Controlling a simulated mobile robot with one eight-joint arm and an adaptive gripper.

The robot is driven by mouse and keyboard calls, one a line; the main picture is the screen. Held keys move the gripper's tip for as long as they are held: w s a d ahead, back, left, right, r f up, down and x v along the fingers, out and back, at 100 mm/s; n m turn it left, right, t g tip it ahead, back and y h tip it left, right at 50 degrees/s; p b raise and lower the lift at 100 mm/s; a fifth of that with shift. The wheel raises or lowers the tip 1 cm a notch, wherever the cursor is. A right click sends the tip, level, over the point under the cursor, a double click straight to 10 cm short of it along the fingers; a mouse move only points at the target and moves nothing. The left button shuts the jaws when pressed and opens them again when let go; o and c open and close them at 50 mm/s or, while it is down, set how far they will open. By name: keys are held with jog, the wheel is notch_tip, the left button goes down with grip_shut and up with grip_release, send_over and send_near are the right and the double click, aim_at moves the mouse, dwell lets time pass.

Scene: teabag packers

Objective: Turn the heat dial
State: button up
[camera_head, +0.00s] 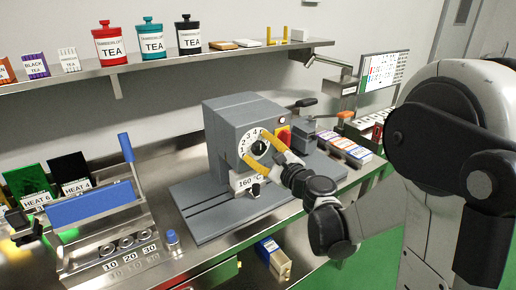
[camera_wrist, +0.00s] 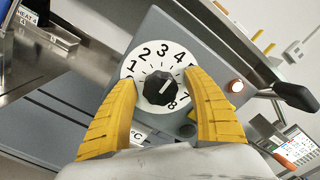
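The heat dial is a black knob (camera_wrist: 160,88) on a white disc with black numbers, on the front of a grey machine (camera_head: 226,122). In the head view the dial (camera_head: 259,148) shows between my gripper's fingers. My gripper (camera_wrist: 160,90) has two yellow fingers, spread apart on either side of the knob. Gaps show between each finger and the knob in the wrist view. The fingers cover parts of the disc's rim. The knob's light pointer mark slants up and right, roughly toward the 4. A label reading 160 °C (camera_head: 247,182) sits below the dial.
A lit round button (camera_wrist: 236,87) and a black lever (camera_wrist: 294,96) are right of the dial. A blue-handled device (camera_head: 92,207) stands left on the steel bench. Tea canisters (camera_head: 151,42) stand on the shelf above. Boxes (camera_head: 345,150) lie right of the machine.

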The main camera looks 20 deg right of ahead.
jog(key=shift+s, duration=0.1)
jog(key=v, duration=1.2)
jog(key=s+a+f+n+g, duration=0.5)
jog(key=s+a+n+g, duration=0.3)
jog(key=n, duration=0.6)
jog(key=s+d+n+g+h, duration=0.1)
jog(key=s+d+n+h, duration=0.1)
jog(key=s+n, duration=0.2)
jog(key=s+d+f+n+g+h, duration=0.1)
jog(key=s+d+n+h, duration=0.1)
jog(key=s+n, duration=0.3)
jog(key=shift+s+d+f+h, duration=0.25)
jog(key=shift+s+d+h, duration=0.05)
jog(key=shift+s+h, duration=0.5)
